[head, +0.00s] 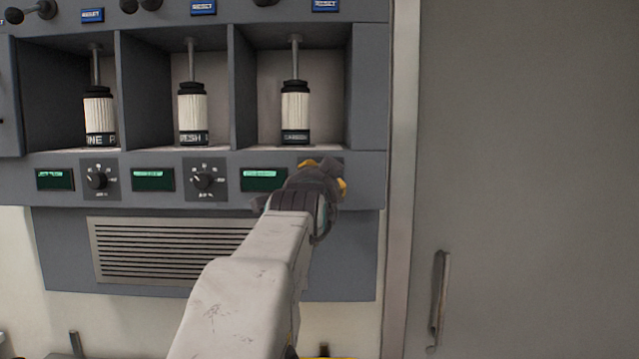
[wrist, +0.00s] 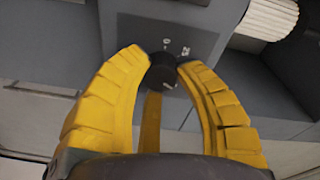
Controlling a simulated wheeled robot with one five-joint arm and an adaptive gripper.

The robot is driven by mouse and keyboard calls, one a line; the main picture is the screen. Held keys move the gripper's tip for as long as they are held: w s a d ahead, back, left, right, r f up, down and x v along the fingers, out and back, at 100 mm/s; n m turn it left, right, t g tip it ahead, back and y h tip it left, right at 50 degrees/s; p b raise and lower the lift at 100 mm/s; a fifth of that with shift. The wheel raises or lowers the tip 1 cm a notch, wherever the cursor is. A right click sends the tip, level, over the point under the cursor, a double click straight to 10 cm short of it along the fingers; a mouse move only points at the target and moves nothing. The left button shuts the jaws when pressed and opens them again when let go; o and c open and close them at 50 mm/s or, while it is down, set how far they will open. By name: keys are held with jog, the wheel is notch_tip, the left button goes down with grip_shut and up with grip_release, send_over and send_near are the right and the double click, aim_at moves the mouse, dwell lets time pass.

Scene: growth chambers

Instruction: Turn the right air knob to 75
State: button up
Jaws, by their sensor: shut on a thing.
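The right air knob (wrist: 163,70) is a black round knob on a dark square plate with white markings. In the wrist view the yellow fingers of my gripper (wrist: 162,62) are closed on it from both sides. The knob hides part of its dial, and I cannot read which mark it points to. In the head view my gripper (head: 322,180) is at the front panel under the rightmost chamber and hides the knob. A green display (head: 263,179) sits just left of my gripper; its text is too small to read.
Two other black knobs, the left one (head: 97,180) and the middle one (head: 203,181), sit beside their displays. White cylinders (head: 295,110) stand in the chambers above. A vent grille (head: 170,250) lies below. A grey door with a handle (head: 440,298) is at right.

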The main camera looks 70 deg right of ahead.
grip_shut()
jog(key=shift+r+m+b, duration=0.1)
jog(key=shift+m+b, duration=1.4)
jog(key=shift+b, duration=0.2)
jog(key=o, duration=0.7)
grip_release()
jog(key=v, duration=1.2)
jog(key=shift+r, duration=0.1)
